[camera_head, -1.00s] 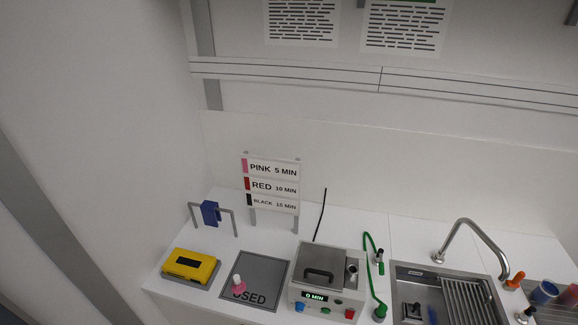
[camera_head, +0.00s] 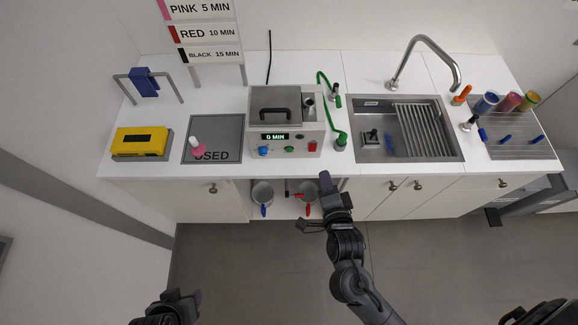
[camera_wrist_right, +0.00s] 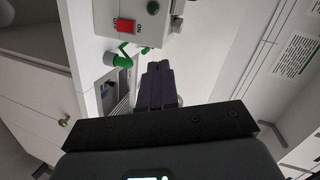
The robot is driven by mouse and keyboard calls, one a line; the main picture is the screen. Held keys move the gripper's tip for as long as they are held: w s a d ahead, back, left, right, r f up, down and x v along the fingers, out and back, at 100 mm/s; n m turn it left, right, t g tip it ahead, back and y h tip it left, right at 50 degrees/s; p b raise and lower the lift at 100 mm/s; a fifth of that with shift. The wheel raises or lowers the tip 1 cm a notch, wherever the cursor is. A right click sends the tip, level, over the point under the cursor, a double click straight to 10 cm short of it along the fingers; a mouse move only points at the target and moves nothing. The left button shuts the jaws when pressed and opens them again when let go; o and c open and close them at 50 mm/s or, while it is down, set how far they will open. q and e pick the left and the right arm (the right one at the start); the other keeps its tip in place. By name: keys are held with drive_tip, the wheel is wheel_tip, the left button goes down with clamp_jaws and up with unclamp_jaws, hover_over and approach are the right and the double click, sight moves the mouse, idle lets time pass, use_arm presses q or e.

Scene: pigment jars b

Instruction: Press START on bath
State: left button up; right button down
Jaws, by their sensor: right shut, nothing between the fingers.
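The bath (camera_head: 258,103) is a grey metal box with a closed black-handled lid on the counter, and its display (camera_head: 275,136) reads 0 MIN. Its front panel has a blue knob (camera_head: 263,151), a green button (camera_head: 289,149) and a red button (camera_head: 312,147). In the right wrist view the red button (camera_wrist_right: 125,27) and green button (camera_wrist_right: 153,7) show near the top; no START label is legible. My right gripper (camera_head: 325,180) is shut and empty, in front of and below the panel's right end, apart from it. My left gripper (camera_head: 180,300) is low at left, its jaws unclear.
A green hose fitting (camera_head: 341,139) stands right of the bath, beside the sink (camera_head: 405,155). Left are a USED plate (camera_head: 230,130) with a pink-and-white item (camera_head: 197,148) and a yellow box (camera_head: 140,142). Pots (camera_head: 262,190) sit on the shelf below.

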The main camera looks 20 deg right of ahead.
drive_tip(key=w+a+f+m+t+h+b, duration=0.1)
drive_tip(key=a+f+b, duration=0.3)
drive_tip(key=f+b, duration=0.4)
drive_tip(key=w+a+f+m+t+h+b, duration=0.1)
drive_tip(key=w+a+f+m+b, duration=0.2)
drive_tip(key=f+b, duration=0.4)
drive_tip(key=a+b, duration=0.1)
drive_tip(key=b, duration=0.4)
drive_tip(key=shift+w+a+f+m+h, duration=0.3)
drive_tip(key=shift+w+f+m+h, duration=0.05)
drive_tip(key=shift+f+m+h, duration=0.05)
drive_tip(key=shift+w, duration=0.1)
approach(289, 151)
drive_tip(key=x, duration=0.6)
drive_tip(key=shift+w+d, duration=0.2)
drive_tip(key=shift+w, duration=0.2)
